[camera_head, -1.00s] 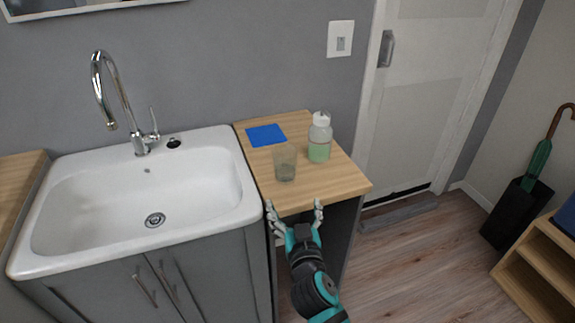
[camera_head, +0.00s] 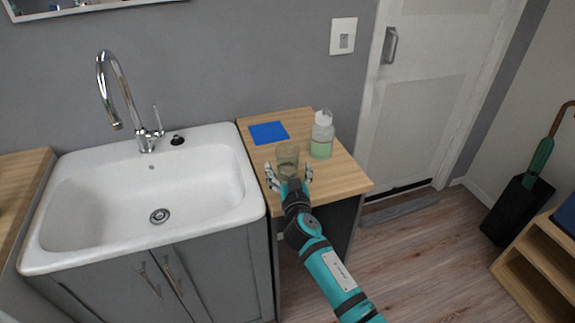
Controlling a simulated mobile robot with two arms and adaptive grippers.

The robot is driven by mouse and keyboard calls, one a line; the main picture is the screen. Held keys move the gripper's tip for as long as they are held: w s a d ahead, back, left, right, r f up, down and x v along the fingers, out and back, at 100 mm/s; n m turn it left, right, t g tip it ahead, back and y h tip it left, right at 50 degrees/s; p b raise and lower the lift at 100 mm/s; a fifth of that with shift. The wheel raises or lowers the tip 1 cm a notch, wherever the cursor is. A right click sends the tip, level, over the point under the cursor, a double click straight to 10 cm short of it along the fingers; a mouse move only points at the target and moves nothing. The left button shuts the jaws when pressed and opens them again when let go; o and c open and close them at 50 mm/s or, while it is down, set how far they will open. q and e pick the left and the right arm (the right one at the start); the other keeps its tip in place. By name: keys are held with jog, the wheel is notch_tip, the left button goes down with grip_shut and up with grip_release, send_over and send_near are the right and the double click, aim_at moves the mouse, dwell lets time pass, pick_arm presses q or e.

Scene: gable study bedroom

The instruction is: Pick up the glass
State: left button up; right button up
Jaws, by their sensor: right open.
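The glass (camera_head: 287,156) is a clear, greyish tumbler standing upright on the small wooden counter (camera_head: 335,182) to the right of the sink. My right gripper (camera_head: 289,172) is open, with one finger to the left of the glass and the other to its right. The gripper hides the lower part of the glass, and I cannot tell whether the fingers touch it. My left gripper is not in view.
A soap bottle (camera_head: 321,138) with a white cap and green liquid stands close to the right of the glass. A blue cloth or sheet (camera_head: 268,133) lies flat behind it. The white sink (camera_head: 225,211) and its tall tap (camera_head: 118,92) are at left.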

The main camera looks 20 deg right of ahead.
aim_at(289, 165)
jog(key=c, duration=1.5)
jog(key=shift+o, duration=0.2)
jog(key=shift+r, duration=0.25)
jog(key=shift+r, duration=1.5)
jog(key=s+a+b, duration=0.1)
jog(key=s+a, duration=0.2)
jog(key=s, duration=0.4)
jog(key=s+a+r+b, duration=0.1)
jog(key=s+a, duration=0.2)
jog(key=s, duration=0.4)
jog(key=shift+s+a+r, duration=0.2)
jog(key=shift+a+r, duration=0.1)
jog(key=shift+a, duration=0.1)
